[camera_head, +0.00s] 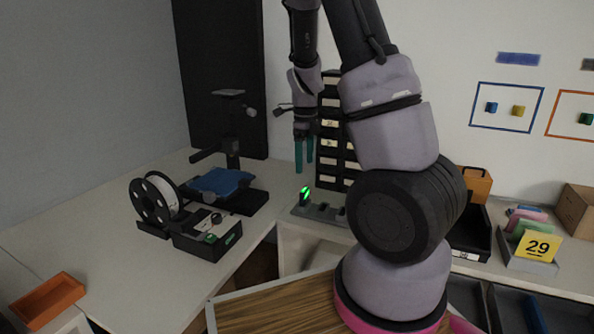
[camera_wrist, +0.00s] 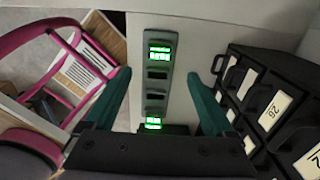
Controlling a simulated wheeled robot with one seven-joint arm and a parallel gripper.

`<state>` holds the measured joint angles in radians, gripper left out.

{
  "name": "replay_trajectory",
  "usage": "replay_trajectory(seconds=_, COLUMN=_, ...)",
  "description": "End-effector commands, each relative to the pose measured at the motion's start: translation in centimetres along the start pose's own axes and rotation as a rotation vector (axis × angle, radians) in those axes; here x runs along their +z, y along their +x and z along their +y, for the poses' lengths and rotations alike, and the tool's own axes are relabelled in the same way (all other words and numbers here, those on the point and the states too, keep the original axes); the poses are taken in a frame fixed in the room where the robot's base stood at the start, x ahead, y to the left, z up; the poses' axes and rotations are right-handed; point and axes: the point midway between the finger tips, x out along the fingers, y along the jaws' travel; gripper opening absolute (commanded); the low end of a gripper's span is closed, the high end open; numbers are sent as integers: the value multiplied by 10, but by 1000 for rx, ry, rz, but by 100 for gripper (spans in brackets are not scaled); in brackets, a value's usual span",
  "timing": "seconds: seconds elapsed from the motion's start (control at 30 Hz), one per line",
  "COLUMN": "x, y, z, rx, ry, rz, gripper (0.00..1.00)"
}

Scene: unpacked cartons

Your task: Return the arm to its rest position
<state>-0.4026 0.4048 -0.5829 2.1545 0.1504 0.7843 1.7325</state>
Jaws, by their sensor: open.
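My gripper (camera_head: 304,157) is open and empty in the head view, its two teal fingers pointing down. It hangs above the back counter, in front of the black drawer cabinet. The wrist view shows the same open fingers (camera_wrist: 160,95) with a grey slotted holder (camera_wrist: 156,104) on the counter between and beyond them. Green lit items stand in two of its slots. The holder also shows in the head view (camera_head: 331,216), below the fingers and apart from them. My arm rises in the middle of the head view and hides part of the counter.
The drawer cabinet (camera_head: 328,178) stands close behind my gripper; in the wrist view it is at the right (camera_wrist: 262,105). A 3D printer (camera_head: 222,184) and a spool (camera_head: 158,197) stand on the left counter. An orange tray (camera_head: 47,299) lies front left. A black bin (camera_head: 470,238) stands right.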

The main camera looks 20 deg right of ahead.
Motion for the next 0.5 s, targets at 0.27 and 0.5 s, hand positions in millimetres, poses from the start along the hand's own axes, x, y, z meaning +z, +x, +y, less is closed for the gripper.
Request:
replay_trajectory(seconds=0.27, x=1, y=-16, z=6, rx=3, ry=-59, rz=-33, gripper=89)
replay_trajectory(seconds=0.5, x=-2, y=-92, z=42, rx=-52, ry=-479, rz=-210, gripper=89)
